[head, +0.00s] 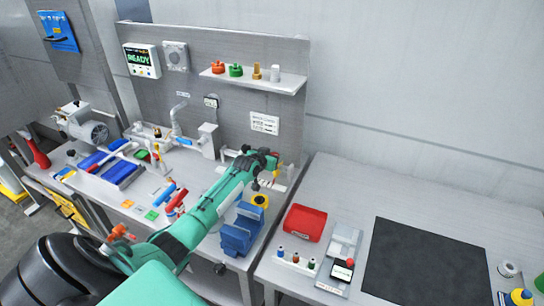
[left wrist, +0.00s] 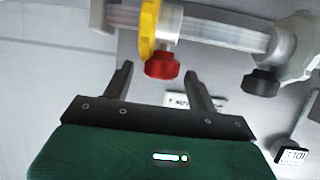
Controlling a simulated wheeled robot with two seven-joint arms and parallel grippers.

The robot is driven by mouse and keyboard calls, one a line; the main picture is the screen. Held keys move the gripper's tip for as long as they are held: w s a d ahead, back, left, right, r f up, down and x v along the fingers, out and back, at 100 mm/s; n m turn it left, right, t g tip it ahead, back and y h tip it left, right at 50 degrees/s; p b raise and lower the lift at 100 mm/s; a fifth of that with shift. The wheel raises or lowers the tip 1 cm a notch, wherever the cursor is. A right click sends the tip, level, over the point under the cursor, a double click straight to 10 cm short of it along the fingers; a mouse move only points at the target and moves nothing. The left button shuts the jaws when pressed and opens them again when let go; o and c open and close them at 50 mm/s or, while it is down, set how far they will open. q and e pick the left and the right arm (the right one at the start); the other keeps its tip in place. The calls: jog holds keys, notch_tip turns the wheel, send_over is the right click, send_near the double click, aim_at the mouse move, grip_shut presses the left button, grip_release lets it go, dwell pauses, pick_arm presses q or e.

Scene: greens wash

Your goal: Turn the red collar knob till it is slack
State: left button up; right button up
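The red collar knob (left wrist: 163,65) hangs under a yellow collar (left wrist: 149,25) on a horizontal pale pipe (left wrist: 215,32) in the left wrist view. My left gripper (left wrist: 159,69) is open, with one dark finger to each side of the knob. The knob shows in the gap near the fingertips; neither finger visibly grips it, and I cannot tell how deep it sits between them. In the head view my left gripper (head: 268,160) is at the right end of the bench, by the pipework, and largely hides the knob. My right gripper is out of view.
A black knob (left wrist: 262,82) is on the same pipe, right of the gripper. The bench holds a blue block holder (head: 240,232), blue trays (head: 120,172) and a grey motor (head: 90,130). A red bin (head: 305,222) and black mat (head: 425,262) are on the right-hand table.

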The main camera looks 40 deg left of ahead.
pick_arm(q)
jog(key=b+v, duration=0.3)
jog(key=v, duration=1.1)
jog(key=shift+f, duration=0.15)
